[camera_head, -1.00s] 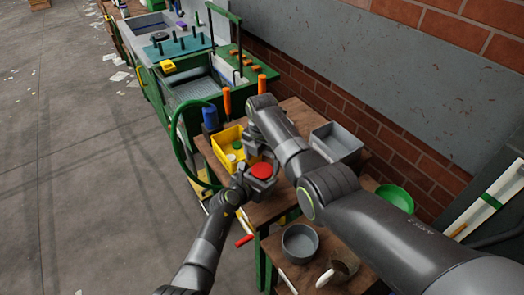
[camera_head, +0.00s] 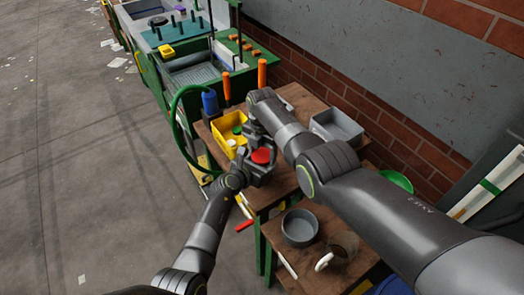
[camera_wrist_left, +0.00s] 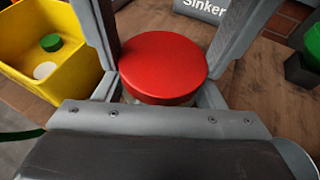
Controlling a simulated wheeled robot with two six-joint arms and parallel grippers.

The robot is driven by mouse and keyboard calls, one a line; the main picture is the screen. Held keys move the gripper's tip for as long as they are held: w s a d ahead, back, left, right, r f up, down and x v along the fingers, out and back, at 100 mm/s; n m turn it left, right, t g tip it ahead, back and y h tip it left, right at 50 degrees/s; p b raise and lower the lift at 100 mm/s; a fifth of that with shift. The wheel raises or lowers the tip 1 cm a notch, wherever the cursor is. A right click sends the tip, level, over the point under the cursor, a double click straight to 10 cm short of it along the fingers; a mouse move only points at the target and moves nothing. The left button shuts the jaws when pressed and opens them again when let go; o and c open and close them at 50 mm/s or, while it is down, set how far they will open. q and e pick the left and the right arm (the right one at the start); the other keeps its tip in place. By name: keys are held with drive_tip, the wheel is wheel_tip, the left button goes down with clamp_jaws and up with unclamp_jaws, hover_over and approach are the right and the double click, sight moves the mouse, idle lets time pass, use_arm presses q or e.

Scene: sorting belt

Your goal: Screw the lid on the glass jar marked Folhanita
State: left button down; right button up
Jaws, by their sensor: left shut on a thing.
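A round red lid (camera_head: 262,156) lies level between the fingers of my left gripper (camera_head: 258,166). It fills the middle of the left wrist view (camera_wrist_left: 163,66), with a finger on each side. A little clear glass shows under its lower left edge; the rest of the jar is hidden, and no Folhanita marking is readable. My left gripper is shut on this lidded jar. My right gripper (camera_head: 256,134) is close behind the lid in the head view, under its own wrist. Its fingers are mostly hidden, and I cannot tell whether they touch anything.
A yellow bin (camera_head: 227,124) with a green and a white lid stands left of the grippers. A grey bin (camera_head: 337,127) stands behind on the wooden table. A grey bowl (camera_head: 299,227) and a mug (camera_head: 340,248) are in front. Orange posts and a blue bottle stand nearby.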

drive_tip(key=c, duration=0.5)
drive_tip(key=shift+o, duration=0.2)
drive_tip(key=m, duration=1)
drive_tip(key=shift+a, duration=0.1)
drive_tip(key=o, duration=1.1)
drive_tip(key=shift+c, duration=0.2)
